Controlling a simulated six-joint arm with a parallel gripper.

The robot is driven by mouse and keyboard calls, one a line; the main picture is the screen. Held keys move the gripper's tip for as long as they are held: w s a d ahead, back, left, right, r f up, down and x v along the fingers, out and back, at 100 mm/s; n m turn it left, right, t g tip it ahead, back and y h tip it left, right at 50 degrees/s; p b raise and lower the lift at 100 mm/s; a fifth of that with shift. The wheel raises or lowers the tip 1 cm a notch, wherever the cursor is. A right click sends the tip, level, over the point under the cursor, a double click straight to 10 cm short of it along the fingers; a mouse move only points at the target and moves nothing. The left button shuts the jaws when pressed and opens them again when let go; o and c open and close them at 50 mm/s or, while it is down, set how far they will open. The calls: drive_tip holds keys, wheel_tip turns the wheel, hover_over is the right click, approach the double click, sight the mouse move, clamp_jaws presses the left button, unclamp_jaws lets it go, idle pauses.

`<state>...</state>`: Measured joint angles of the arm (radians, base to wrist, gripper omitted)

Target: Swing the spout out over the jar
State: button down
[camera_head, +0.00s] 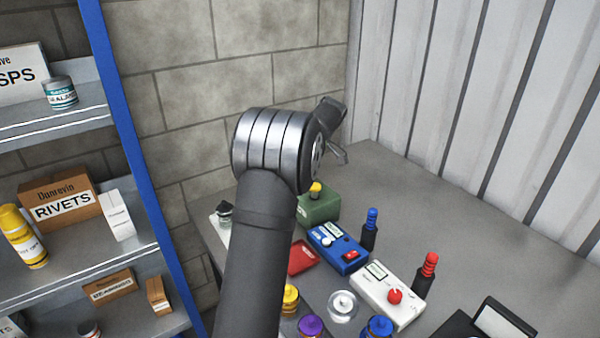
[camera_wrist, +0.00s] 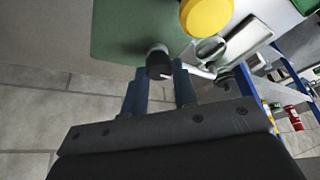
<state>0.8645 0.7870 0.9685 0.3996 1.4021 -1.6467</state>
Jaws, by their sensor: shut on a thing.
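The green unit (camera_head: 318,208) with a yellow cap (camera_head: 316,188) stands on the bench below my arm's end. In the wrist view its green face (camera_wrist: 115,35) and yellow cap (camera_wrist: 207,17) are close ahead. My gripper (camera_wrist: 158,76) is shut on a dark round knob (camera_wrist: 158,61). A thin pale metal piece, seemingly the spout (camera_wrist: 200,72), runs right from beside the knob. A clear round rim (camera_wrist: 210,48) lies behind it; I cannot tell whether it is the jar. My arm hides most of the gripper in the head view.
A blue box (camera_head: 338,247), a white box (camera_head: 388,294) with a red knob, a blue-topped bottle (camera_head: 370,230) and a red-topped bottle (camera_head: 426,275) crowd the bench. A clear round item (camera_head: 343,306) sits in front. Shelves stand left; the bench's back right is clear.

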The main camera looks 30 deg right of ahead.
drive_tip(key=shift+n, duration=0.5)
drive_tip(key=c, duration=1.1)
unclamp_jaws()
drive_tip(key=shift+c, duration=0.2)
drive_tip(key=v, duration=1.7)
drive_tip(key=shift+d+r, duration=0.2)
drive_tip(key=shift+d, duration=0.05)
drive_tip(key=shift+w, duration=0.1)
drive_tip(key=x, duration=1.7)
drive_tip(key=shift+a+f, duration=0.2)
drive_tip(key=shift+a, duration=0.05)
